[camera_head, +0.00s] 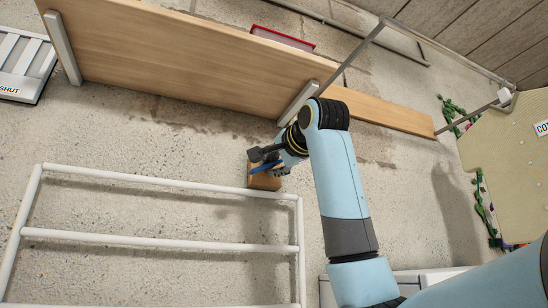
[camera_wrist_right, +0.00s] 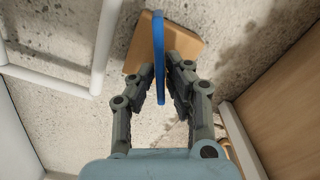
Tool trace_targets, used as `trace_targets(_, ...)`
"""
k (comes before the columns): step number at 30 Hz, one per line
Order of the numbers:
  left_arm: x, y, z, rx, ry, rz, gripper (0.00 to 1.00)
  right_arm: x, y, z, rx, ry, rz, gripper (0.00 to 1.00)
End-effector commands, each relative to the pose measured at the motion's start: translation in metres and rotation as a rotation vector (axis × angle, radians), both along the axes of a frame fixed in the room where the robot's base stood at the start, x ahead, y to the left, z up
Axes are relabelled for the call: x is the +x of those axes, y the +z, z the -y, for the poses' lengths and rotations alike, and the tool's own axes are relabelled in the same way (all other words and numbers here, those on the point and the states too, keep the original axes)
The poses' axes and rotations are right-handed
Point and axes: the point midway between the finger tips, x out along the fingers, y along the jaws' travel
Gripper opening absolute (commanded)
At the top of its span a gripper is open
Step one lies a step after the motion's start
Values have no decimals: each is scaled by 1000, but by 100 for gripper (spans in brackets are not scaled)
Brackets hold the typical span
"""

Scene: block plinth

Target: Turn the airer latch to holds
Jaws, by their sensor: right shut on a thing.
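A blue lever, likely the airer latch, shows in the wrist view (camera_wrist_right: 158,50) and in the head view (camera_head: 266,166). It stands over a small brown wooden block (camera_head: 264,181), which also shows in the wrist view (camera_wrist_right: 184,46). My right gripper (camera_head: 267,160) is shut on the lever, with a finger on each side of it in the wrist view (camera_wrist_right: 167,82). The fingers hide part of the lever. Whether the lever is fixed to the block cannot be told. The white-barred airer (camera_head: 160,238) lies just left of and below the block. My left gripper is out of view.
A long wooden bench (camera_head: 190,62) runs across the top, close to my right arm. A white slatted panel marked SHUT (camera_head: 22,62) is at the left. A red tray (camera_head: 283,38) lies behind the bench. A cream panel (camera_head: 510,150) and green plants (camera_head: 453,114) are at the right.

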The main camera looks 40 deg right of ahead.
Motion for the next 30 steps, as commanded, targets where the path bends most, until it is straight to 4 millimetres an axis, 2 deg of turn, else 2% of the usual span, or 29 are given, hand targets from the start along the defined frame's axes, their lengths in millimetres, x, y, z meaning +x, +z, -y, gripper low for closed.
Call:
trace_targets(1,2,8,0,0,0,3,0,0,4,0,-44,0,-10,0)
trace_targets(30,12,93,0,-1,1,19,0,0,3,0,-899,2,-216,0)
